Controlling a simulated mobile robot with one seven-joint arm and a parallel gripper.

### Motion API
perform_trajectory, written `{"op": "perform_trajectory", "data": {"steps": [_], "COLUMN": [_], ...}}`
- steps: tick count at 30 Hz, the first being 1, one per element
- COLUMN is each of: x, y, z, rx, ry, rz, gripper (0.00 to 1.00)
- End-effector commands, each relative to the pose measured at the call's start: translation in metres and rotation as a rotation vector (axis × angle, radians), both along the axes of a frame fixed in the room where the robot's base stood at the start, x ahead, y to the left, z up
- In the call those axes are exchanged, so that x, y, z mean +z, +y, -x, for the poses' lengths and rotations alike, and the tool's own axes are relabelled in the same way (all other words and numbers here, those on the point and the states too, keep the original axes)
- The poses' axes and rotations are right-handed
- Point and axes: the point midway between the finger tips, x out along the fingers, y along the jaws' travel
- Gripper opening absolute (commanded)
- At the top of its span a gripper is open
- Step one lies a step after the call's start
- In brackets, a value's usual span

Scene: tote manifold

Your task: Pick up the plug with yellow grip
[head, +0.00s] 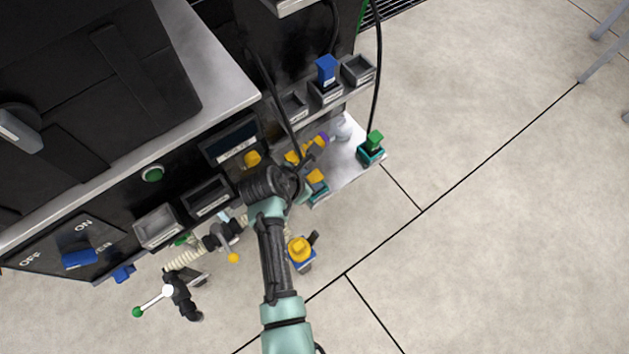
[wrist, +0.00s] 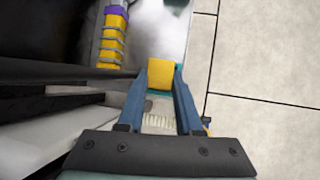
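The plug with yellow grip (head: 316,176) stands at a teal holder (head: 319,190) on the metal shelf, just right of my gripper in the head view. In the wrist view the yellow grip (wrist: 160,74) sits at the ends of the two blue fingers of my gripper (wrist: 163,78), one finger on each side. I cannot tell whether the fingers touch it. Teal shows around and below the grip. In the head view my wrist and arm hide the fingers and part of the shelf.
A green-topped plug (head: 374,142) with a black cable stands at the shelf's right corner. A yellow ribbed part with a purple ring (wrist: 112,38) lies close by on the left. A black cable (wrist: 70,73) crosses beside the fingers. Open floor (head: 480,190) lies right.

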Motion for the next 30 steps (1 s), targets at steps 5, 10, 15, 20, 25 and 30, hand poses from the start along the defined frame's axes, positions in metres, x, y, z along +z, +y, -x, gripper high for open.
{"op": "perform_trajectory", "data": {"steps": [5,10,15,20,25,30], "x": [0.000,0.000,0.001,0.009,0.033,0.038], "y": [0.000,0.001,0.002,0.002,0.002,-0.013], "z": [0.000,0.000,-0.001,-0.001,-0.002,0.019], "rx": [0.001,0.002,0.003,0.004,0.005,0.000], "ry": [0.000,-0.001,-0.003,-0.006,-0.009,0.000], "rz": [-0.001,-0.002,-0.003,-0.004,-0.004,-0.002], "gripper": [0.00,0.00,0.00,0.00,0.00,0.00]}}
